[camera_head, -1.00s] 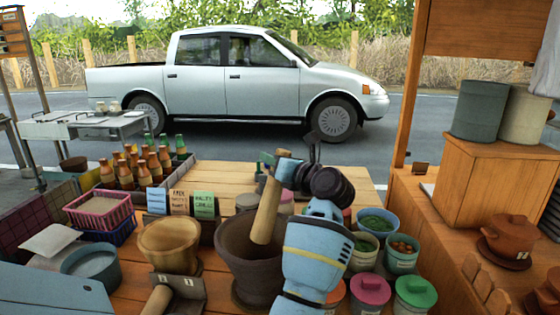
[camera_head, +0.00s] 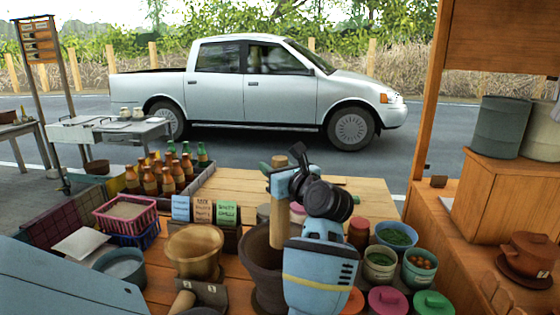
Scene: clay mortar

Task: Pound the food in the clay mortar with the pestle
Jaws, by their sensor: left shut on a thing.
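The dark clay mortar (camera_head: 262,268) stands on the wooden table at the lower middle of the head view. My arm covers its right side, and the food inside is hidden. My left gripper (camera_head: 283,186) is shut on the wooden pestle (camera_head: 284,240). The pestle is close to upright, with its rounded top (camera_head: 280,161) above the gripper. Its shaft runs down to the mortar's opening. The lower end is out of sight, so I cannot tell whether it touches the food. My right gripper is not in view.
A wooden bowl (camera_head: 194,252) stands left of the mortar, with small signs (camera_head: 204,211) behind it. Sauce bottles (camera_head: 150,182) and a pink basket (camera_head: 125,214) are further left. Bowls of greens (camera_head: 397,235) and lidded pots (camera_head: 388,300) crowd the right. Bare planks (camera_head: 358,190) lie behind.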

